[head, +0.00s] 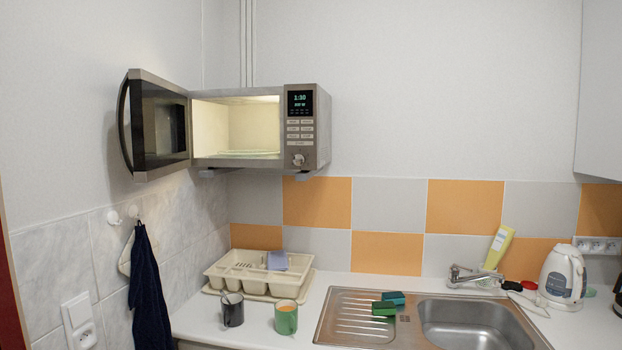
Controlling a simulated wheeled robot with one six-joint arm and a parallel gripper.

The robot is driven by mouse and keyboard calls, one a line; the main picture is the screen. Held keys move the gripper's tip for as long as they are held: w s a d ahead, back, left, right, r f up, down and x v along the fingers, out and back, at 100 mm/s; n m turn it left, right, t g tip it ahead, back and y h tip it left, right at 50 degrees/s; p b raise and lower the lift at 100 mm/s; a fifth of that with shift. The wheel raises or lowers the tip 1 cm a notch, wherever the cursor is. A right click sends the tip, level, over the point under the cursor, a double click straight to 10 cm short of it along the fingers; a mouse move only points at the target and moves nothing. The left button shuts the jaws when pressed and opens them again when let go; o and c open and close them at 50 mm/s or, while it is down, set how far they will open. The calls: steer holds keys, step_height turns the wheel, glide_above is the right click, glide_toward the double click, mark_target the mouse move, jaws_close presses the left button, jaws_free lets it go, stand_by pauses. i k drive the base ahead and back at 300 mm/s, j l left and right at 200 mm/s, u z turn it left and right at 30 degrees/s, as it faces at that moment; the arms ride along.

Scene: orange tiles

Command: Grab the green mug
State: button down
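The green mug (286,319) stands upright on the white counter (262,331), left of the sink and in front of the dish rack. Its inside looks orange-brown, and its handle seems to be on the right, towards the sink. A dark grey mug (232,311) stands just to its left, with a small gap between them. My gripper is not in view.
A cream dish rack (240,277) stands behind the mugs. The steel sink (465,325) is to the right, with green sponges (384,308) on its drainboard. An open microwave (308,135) hangs above. A dark towel (148,290) hangs at the left.

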mark_target(288, 320)
steer(key=i+j+u, duration=0.5)
steer(key=i, duration=0.35)
steer(key=i+u, duration=0.2)
steer(key=i, duration=0.25)
